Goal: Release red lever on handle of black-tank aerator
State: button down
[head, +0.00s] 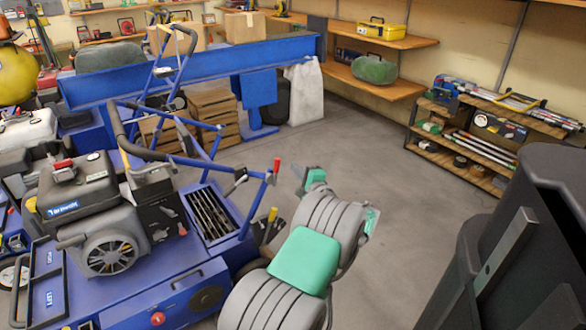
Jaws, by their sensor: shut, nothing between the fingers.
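The black-tank aerator (80,185) is a blue machine with a dark engine at the left front. Its blue handle (185,160) rises over the engine and reaches right. A small red lever (277,165) stands roughly upright at the handle's right end. My gripper (299,173) is just right of the red lever, small and partly hidden by my wrist. It looks shut and empty. A narrow gap seems to show between it and the lever; I cannot tell the distance in depth.
A yellow-tipped lever (272,214) stands below the red one, close to my arm. More machines crowd the left, including one with a white tank (25,130). A blue bench (200,68) stands behind, with wooden crates (213,115). Grey floor (350,140) is clear to the right.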

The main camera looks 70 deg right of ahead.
jog(key=p+v, duration=0.1)
jog(key=v, duration=0.6)
jog(key=shift+s+r+p, duration=0.15)
jog(key=shift+s+p, duration=0.05)
jog(key=shift+p, duration=0.1)
